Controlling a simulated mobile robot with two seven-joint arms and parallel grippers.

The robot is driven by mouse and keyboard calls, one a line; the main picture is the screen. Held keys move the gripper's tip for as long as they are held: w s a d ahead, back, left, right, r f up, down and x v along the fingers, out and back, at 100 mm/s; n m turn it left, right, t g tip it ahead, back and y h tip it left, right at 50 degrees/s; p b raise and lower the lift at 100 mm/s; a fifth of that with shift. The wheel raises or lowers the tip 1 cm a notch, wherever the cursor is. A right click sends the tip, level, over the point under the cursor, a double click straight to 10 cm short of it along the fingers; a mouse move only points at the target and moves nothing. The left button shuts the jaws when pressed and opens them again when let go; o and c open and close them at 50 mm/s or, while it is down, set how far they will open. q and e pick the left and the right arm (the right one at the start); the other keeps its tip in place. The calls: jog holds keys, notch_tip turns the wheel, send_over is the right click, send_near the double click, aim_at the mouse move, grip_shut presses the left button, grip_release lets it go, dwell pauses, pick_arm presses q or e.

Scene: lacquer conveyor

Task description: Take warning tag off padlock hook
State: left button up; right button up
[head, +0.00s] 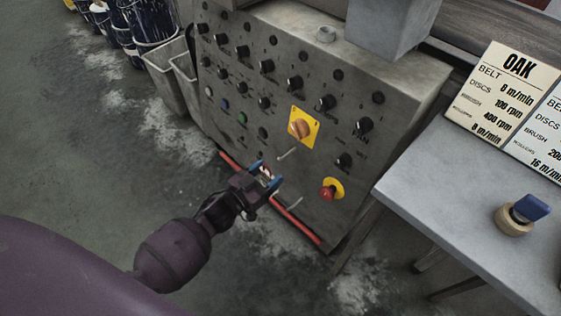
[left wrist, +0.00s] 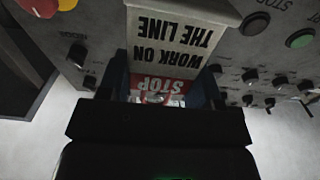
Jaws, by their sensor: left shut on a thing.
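My left gripper (head: 266,177) is in front of the lower part of the grey control panel, shut on the warning tag (head: 267,171). In the left wrist view the tag (left wrist: 180,32) is a white and red card with upside-down words "STOP" and "WORK ON THE LINE". The fingers (left wrist: 163,95) grip it at its red "STOP" part. In the head view only a small part of the tag shows between the blue fingertips. A pale hook (head: 288,153) sticks out of the panel below the yellow switch plate. I cannot tell whether the tag touches any hook. My right gripper is not in view.
The control panel (head: 228,128) carries many knobs, an orange rotary switch (head: 301,127) and a red stop button (head: 328,192). A grey table (head: 435,184) at right holds sign cards (head: 503,88) and a blue-topped object (head: 531,207). Floor in front is open.

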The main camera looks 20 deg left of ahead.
pick_arm(q)
jog(key=r+p+v, duration=0.2)
jog(key=p+v, duration=0.1)
jog(key=v, duration=0.7)
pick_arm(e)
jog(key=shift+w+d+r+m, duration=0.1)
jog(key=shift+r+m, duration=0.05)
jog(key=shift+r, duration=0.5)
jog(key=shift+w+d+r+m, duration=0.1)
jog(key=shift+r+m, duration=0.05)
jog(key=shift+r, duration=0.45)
pick_arm(q)
jog(key=shift+s, duration=0.2)
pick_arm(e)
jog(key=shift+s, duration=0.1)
pick_arm(q)
jog(key=p+v, duration=0.1)
jog(key=v, duration=0.6)
jog(key=shift+s+a, duration=0.2)
jog(key=shift+s, duration=0.15)
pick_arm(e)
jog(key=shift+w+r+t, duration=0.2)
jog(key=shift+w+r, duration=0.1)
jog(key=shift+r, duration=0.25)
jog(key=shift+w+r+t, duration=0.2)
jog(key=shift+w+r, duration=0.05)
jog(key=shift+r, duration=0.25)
pick_arm(q)
jog(key=shift+f, duration=0.1)
dwell(0.3)
